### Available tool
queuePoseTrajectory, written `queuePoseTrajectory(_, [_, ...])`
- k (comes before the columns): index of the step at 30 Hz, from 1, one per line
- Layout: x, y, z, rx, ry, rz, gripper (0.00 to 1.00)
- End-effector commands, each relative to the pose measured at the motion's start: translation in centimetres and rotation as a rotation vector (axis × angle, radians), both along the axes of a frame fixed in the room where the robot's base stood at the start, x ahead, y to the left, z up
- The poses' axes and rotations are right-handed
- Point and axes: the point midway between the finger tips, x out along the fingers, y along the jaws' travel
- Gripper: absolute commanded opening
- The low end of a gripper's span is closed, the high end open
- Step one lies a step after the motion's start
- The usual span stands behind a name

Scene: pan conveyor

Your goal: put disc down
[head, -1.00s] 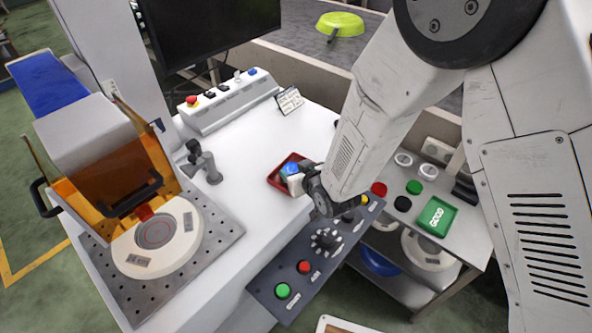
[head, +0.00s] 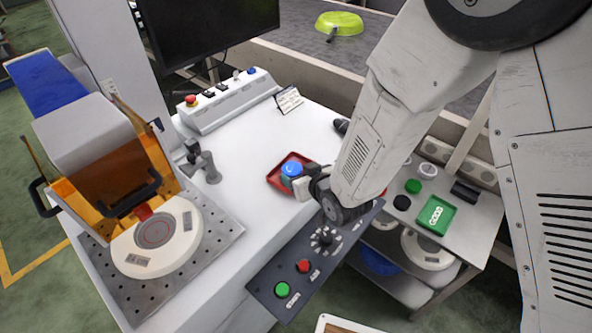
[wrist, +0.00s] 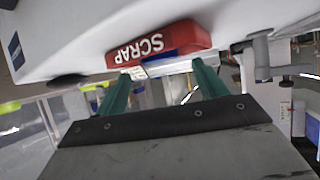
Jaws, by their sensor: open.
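A blue disc (head: 292,168) rests in a small red tray (head: 271,180) on the white worktop. In the wrist view the tray (wrist: 190,35) carries the word SCRAP, and a blue strip of the disc (wrist: 160,54) shows at its edge. My gripper (head: 298,184) is just beside the disc, on its near right side, with nothing clearly held. The wrist view shows my gripper (wrist: 162,72) with its two green fingers apart, on either side of the blue strip. Part of the tray is hidden by my gripper.
A dark button panel (head: 295,275) lies along the worktop's near edge, under my wrist. A green tray (head: 437,215) and loose discs, including a green one (head: 413,186), are on the side table. A machine with an orange cover (head: 115,180) stands left.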

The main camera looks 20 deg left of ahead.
Motion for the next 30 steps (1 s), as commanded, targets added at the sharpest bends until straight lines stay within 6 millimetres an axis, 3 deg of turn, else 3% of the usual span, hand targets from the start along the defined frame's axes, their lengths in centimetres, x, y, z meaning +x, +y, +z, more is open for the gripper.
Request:
queuePoseTrajectory(6, [-2.9,-3.1,2.4,0.001,-0.001,0.0,0.71])
queuePoseTrajectory(15, [-4.9,-5.1,3.9,0.001,-0.001,0.0,0.71])
queuePoseTrajectory(25, [-4.5,-5.6,4.4,-0.007,0.006,-0.012,0.71])
queuePoseTrajectory(28, [-3.2,-7.4,5.9,-0.035,0.032,-0.054,0.71])
queuePoseTrajectory(30, [-2.1,-9.6,7.6,-0.07,0.069,-0.102,0.71])
